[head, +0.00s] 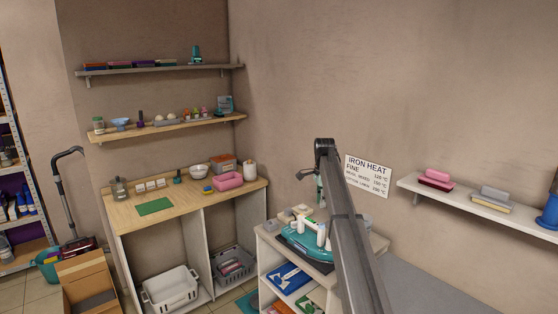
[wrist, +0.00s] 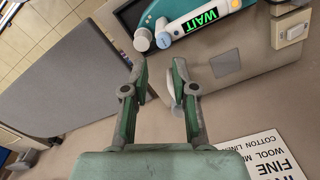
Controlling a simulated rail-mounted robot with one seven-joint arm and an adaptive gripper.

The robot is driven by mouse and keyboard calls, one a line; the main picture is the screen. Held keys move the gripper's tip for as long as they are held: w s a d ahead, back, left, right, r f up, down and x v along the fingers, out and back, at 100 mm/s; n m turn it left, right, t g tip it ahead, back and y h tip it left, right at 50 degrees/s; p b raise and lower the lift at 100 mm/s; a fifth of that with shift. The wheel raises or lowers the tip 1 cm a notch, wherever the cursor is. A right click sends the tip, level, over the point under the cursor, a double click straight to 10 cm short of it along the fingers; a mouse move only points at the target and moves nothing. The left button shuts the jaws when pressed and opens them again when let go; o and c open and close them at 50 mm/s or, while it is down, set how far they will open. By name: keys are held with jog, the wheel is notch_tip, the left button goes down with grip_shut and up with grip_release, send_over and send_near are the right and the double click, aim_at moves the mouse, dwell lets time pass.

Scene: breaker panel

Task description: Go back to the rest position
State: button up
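My gripper (wrist: 158,82) is open in the wrist view, with its two grey-and-green fingers apart and nothing between them. In the head view my gripper (head: 319,192) hangs from the end of my raised arm, above the white cabinet, and is small and partly hidden by the arm. A teal appliance (head: 306,246) sits on the cabinet top below it. In the wrist view the teal appliance (wrist: 160,13) shows a green "WAIT" display and white knobs beyond the fingertips. The fingers look apart from it.
A heat sign (head: 368,176) hangs on the wall right of my arm. A grey board (head: 440,290) lies at lower right. A wooden counter (head: 190,200) with small items stands at left. A switch (wrist: 291,28) sits beside the appliance.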

jog(key=s+f+n, duration=0.7)
jog(key=s+f, duration=1.5)
jog(key=f, duration=0.3)
jog(key=s+f+n, duration=0.3)
jog(key=s+f, duration=0.1)
jog(key=s, duration=0.5)
jog(key=s+f+n, duration=0.2)
jog(key=s+f, duration=0.3)
jog(key=s, duration=0.5)
jog(key=s+f+n, duration=0.3)
jog(key=s+f, duration=0.1)
jog(key=s, duration=0.5)
jog(key=s+f+g+b, duration=0.6)
jog(key=s+f+b, duration=0.4)
jog(key=s+f, duration=1.8)
jog(key=shift+s+f+g, duration=0.2)
jog(key=shift+s+g, duration=0.2)
jog(key=shift+s, duration=0.1)
